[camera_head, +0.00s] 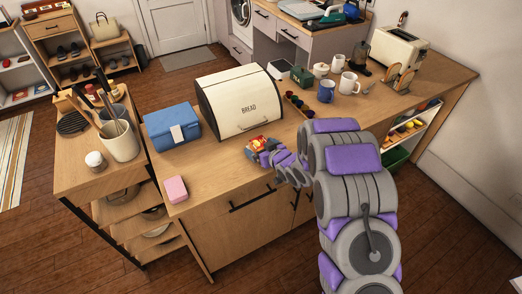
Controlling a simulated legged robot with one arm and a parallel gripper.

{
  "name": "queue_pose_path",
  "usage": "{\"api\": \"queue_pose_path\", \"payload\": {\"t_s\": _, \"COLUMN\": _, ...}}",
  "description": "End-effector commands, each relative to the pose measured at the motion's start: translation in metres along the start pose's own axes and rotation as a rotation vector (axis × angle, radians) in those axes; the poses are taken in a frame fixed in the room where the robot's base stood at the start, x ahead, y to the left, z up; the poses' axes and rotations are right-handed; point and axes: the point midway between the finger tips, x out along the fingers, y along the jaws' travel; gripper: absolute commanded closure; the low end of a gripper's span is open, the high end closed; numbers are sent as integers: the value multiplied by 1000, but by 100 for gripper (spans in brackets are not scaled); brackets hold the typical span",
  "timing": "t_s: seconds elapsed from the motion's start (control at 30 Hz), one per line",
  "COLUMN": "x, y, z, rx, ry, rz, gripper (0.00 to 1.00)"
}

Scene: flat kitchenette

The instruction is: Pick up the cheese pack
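A small pack with red, orange and yellow on it (257,143), which looks like the cheese pack, is on or just above the wooden counter in front of the bread box. My gripper (264,153) reaches in from the right and is right at the pack, overlapping its lower right side. The fingers are small and partly hidden, so I cannot tell whether they are closed on the pack or whether the pack is lifted.
The cream bread box (240,103) stands close behind the pack. A blue box (171,127) and a pink block (175,189) are to the left. A dark rack of small jars (299,105), mugs (326,91) and a toaster (398,54) stand to the right.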

Motion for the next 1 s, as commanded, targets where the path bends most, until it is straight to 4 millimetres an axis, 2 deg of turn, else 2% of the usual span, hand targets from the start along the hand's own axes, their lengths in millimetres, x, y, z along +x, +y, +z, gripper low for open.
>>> {"api": "queue_pose_path", "payload": {"t_s": 0.07, "x": -1, "y": 2, "z": 0, "rx": 1, "ry": 1, "rz": 1, "gripper": 7}}
{"api": "queue_pose_path", "payload": {"t_s": 0.7, "x": 0, "y": 0, "z": 0, "rx": -1, "ry": 0, "rz": 0, "gripper": 68}}
{"api": "queue_pose_path", "payload": {"t_s": 1.0, "x": 0, "y": 0, "z": -1, "rx": -1, "ry": 0, "rz": 0, "gripper": 68}}
